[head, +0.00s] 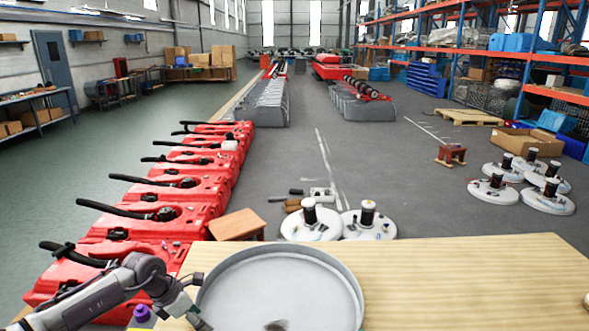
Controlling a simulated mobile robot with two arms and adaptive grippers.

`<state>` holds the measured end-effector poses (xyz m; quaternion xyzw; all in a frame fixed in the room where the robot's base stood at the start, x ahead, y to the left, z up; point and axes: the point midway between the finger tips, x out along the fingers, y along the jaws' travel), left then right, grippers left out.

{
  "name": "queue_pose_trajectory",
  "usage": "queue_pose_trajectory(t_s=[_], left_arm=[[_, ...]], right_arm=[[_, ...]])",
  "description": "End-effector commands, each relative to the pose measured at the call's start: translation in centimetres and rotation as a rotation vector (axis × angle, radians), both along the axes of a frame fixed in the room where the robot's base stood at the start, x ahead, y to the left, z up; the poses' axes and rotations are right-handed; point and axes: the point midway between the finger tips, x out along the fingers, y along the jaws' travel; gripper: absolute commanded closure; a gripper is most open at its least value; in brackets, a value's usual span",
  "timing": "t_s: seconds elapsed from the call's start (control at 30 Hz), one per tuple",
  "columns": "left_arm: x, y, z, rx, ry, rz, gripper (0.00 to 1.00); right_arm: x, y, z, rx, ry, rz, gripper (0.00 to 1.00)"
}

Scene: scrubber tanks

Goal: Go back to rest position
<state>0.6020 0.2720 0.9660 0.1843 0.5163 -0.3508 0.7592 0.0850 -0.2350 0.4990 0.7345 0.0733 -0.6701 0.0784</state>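My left arm comes in at the bottom left over the wooden table (480,275). Its wrist bends down and the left gripper (198,318) is at the bottom edge of the picture, beside the left rim of a large round grey pan (325,265). The fingers are too small and cut off to tell whether they are open or shut. The pan lies on the table, with a dark patch at its bottom edge of view. My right gripper is not in view.
Red scrubber tanks (190,187) with black hoses stand in a row at the left. White round parts (310,225) lie on the floor behind the table. A small wooden stool (237,224) stands nearby. The table's right side is mostly bare. Shelves (530,60) line the right.

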Motion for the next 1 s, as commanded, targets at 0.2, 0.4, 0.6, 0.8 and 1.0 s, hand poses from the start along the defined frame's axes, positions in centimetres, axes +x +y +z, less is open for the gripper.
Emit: queue_pose_trajectory(t_s=[0.2, 0.4, 0.6, 0.8, 1.0], left_arm=[[-2.0, -16.1, 2.4, -0.574, -0.083, 0.084, 0.35], [-3.8, -23.8, 11.8, -1.344, -0.035, 0.546, 0.35], [-4.9, -16.3, 12.5, -1.867, 0.173, 1.384, 0.35], [-12.8, -8.4, 3.6, -1.908, 0.429, 2.327, 0.35], [-20.7, -6.4, -1.3, 1.474, -0.492, -2.472, 0.35]], right_arm=[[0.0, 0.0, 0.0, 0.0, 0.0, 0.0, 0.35], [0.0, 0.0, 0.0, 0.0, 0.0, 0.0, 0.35], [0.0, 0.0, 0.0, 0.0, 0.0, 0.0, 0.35], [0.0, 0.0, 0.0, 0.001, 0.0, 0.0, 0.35], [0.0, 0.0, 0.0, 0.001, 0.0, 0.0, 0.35]])
